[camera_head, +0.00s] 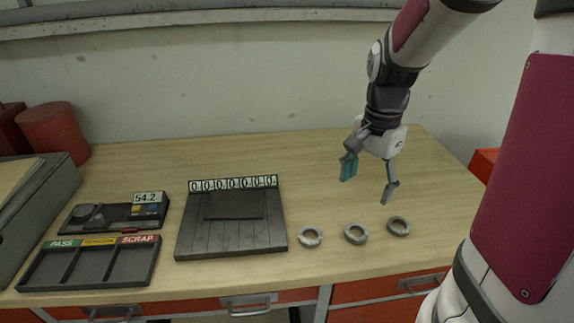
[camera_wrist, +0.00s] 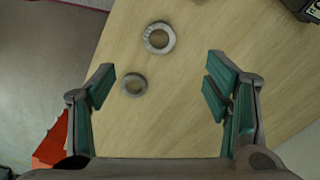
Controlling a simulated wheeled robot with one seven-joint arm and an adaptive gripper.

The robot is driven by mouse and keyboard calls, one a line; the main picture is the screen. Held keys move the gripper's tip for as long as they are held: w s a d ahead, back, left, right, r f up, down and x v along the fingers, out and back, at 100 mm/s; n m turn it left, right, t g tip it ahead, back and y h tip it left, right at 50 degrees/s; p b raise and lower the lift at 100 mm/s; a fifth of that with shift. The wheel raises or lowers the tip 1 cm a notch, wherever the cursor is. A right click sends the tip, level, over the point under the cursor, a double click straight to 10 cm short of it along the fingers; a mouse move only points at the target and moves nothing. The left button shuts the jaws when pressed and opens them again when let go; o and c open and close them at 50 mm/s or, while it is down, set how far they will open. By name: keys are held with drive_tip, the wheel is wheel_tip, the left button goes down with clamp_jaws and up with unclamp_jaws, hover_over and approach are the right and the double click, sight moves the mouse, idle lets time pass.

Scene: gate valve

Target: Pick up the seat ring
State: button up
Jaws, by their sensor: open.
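Three grey metal rings lie flat in a row near the table's front edge in the head view: a left ring (camera_head: 310,237), a middle ring (camera_head: 356,233) and a right ring (camera_head: 398,226). I cannot tell which is the seat ring. My gripper (camera_head: 369,182) is open and empty, pointing down above the table behind the middle and right rings. In the wrist view two rings show beyond my open gripper (camera_wrist: 160,88): a larger ring (camera_wrist: 147,38) and a smaller ring (camera_wrist: 124,84), the smaller one between the finger lines, nearer the left finger.
A dark slatted plate (camera_head: 230,240) with a number strip stands left of the rings. Further left are a gauge with a display (camera_head: 148,197) and a tray marked PASS and SCRAP (camera_head: 90,283). A red cylinder (camera_head: 53,130) stands at the back left. Bare wood (camera_head: 310,165) lies behind the rings.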

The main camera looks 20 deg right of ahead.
hover_over(358, 230)
drive_tip(key=f, duration=0.8)
drive_tip(key=shift+s+a+f, duration=0.1)
drive_tip(key=shift+s+f, duration=0.1)
drive_tip(key=shift+f, duration=0.05)
drive_tip(key=shift+w+f, duration=0.2)
drive_tip(key=shift+f, duration=2.7)
drive_tip(key=c, duration=1.4)
